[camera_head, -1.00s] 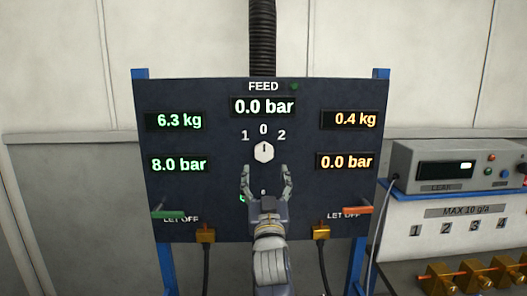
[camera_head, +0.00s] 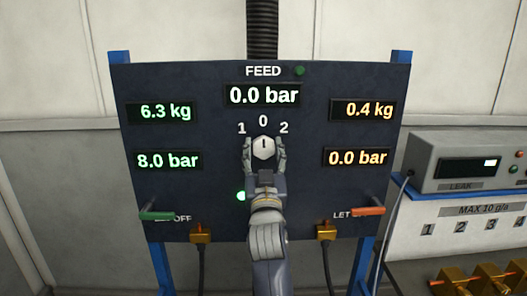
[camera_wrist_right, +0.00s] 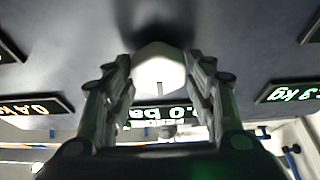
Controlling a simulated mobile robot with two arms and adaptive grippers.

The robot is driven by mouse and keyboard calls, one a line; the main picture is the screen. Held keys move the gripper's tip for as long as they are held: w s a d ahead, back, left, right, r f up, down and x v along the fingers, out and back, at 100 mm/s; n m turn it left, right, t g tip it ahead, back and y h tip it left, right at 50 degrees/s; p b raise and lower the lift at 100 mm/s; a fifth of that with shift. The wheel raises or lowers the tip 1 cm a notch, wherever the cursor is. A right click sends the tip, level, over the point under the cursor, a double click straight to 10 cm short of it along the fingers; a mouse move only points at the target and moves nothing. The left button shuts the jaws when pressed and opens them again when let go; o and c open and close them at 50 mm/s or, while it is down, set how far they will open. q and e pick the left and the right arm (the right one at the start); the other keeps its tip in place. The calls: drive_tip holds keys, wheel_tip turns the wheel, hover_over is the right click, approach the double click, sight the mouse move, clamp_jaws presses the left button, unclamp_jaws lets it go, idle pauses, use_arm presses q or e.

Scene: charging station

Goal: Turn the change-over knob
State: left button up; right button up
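The change-over knob (camera_head: 263,148) is a pale, many-sided knob in the middle of the dark panel, below the marks 1, 0 and 2. Its dark line stands upright toward 0. My right gripper (camera_head: 264,146) has one finger on each side of the knob. My left gripper is not in view.
The panel (camera_head: 215,205) carries lit displays, with FEED reading 0.0 bar (camera_head: 263,95). A green lever (camera_head: 157,215) and a red lever (camera_head: 368,211) stick out low at the sides. A leak tester (camera_head: 465,162) stands at the right above brass fittings (camera_head: 490,275).

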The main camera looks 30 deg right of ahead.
drive_tip(key=shift+d, duration=0.1)
drive_tip(key=c, duration=0.3)
drive_tip(key=shift+p, duration=0.3)
drive_tip(key=shift+r+n+p, duration=0.1)
drive_tip(key=shift+n+p, duration=0.2)
drive_tip(key=shift+n, duration=0.3)
drive_tip(key=n+y+p, duration=0.2)
drive_tip(key=n+p, duration=0.1)
drive_tip(key=n+t+y+p, duration=0.1)
drive_tip(key=n+y+p, duration=0.1)
drive_tip(key=n+p, duration=0.1)
drive_tip(key=shift+d+r+n, duration=0.15)
drive_tip(key=shift+r+n, duration=0.05)
drive_tip(key=shift+n, duration=0.5)
drive_tip(key=shift+s+n+y+p, duration=0.1)
drive_tip(key=shift+n+y+p, duration=0.4)
drive_tip(key=shift+n+p, duration=0.4)
drive_tip(key=shift+f+n+y+p, duration=0.1)
drive_tip(key=shift+n+y+p, duration=0.5)
drive_tip(key=shift+n+p, duration=0.4)
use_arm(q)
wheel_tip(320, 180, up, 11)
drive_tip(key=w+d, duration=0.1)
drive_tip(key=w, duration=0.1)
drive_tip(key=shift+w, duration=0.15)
use_arm(e)
drive_tip(key=shift+d, duration=0.1)
